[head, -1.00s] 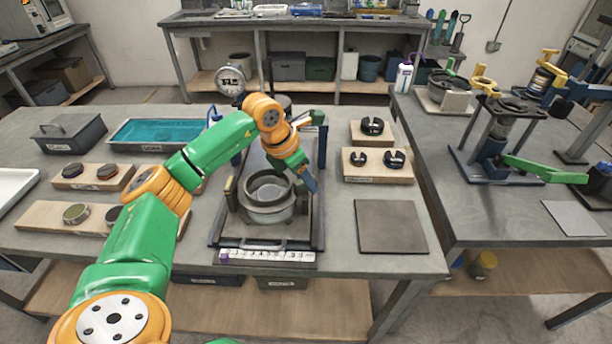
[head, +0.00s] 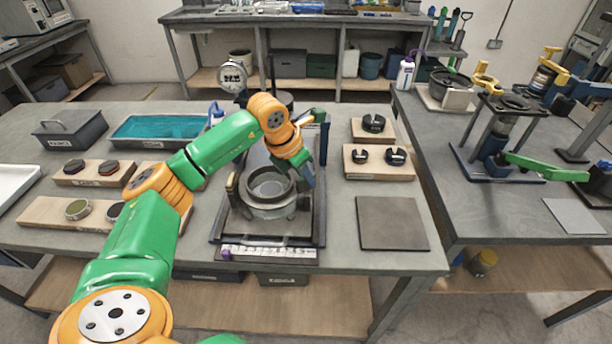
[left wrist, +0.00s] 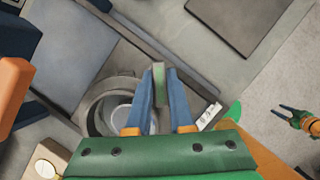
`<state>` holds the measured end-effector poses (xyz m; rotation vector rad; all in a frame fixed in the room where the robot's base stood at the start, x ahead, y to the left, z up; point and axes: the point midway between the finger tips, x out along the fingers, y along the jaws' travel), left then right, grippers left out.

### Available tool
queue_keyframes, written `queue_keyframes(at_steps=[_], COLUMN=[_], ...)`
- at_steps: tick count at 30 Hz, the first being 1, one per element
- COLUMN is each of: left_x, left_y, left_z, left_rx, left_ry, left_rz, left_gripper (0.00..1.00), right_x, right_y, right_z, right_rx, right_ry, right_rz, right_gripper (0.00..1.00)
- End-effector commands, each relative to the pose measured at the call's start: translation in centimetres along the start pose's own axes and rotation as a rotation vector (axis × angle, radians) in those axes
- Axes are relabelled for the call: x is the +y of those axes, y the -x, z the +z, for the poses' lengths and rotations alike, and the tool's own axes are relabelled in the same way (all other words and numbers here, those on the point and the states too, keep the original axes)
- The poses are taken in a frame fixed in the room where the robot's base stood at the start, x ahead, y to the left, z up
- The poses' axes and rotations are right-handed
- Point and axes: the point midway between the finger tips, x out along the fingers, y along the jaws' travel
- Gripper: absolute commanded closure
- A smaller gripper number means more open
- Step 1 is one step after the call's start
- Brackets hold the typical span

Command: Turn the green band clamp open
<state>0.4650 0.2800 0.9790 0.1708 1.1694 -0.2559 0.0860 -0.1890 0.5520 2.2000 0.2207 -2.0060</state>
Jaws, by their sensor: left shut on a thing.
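A round grey metal vessel with a collar (head: 267,196) sits in a dark frame on the table in the head view. Its open rim also shows in the left wrist view (left wrist: 102,108). My left gripper (head: 308,180) is at the right side of this vessel. In the left wrist view my left gripper (left wrist: 160,100) is shut on a narrow grey-green lever (left wrist: 159,84), which stands between its blue fingers beside the rim. The rest of the clamp band is hard to make out. My right gripper (left wrist: 284,111) shows small at the right of the left wrist view, apart from the vessel, its fingers spread.
Wooden blocks with dark knobs (head: 378,174) stand right of the frame, behind a bare grey plate (head: 393,223). A teal tray (head: 160,130) and a lidded grey box (head: 70,134) are at the left. A green-handled press (head: 545,168) stands on the right table.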

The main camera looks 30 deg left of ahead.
Motion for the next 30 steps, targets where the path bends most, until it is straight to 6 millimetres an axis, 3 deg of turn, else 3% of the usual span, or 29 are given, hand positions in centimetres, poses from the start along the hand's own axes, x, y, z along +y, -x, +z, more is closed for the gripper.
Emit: queue_keyframes(at_steps=[18, 30], left_x=[-0.2, -0.3], left_y=[-0.1, -0.1], left_z=[0.1, 0.1], left_rx=[-0.003, -0.001], left_ry=[0.496, 0.722], left_rz=[0.206, 0.299], left_gripper=[1.00, 1.00], right_x=[0.0, 0.0], right_y=[-1.2, -1.7], right_z=[0.1, 0.2], right_rx=[0.000, 0.000], right_ry=[0.000, 0.000], right_rz=[0.000, 0.000], right_gripper=[0.50, 0.50])
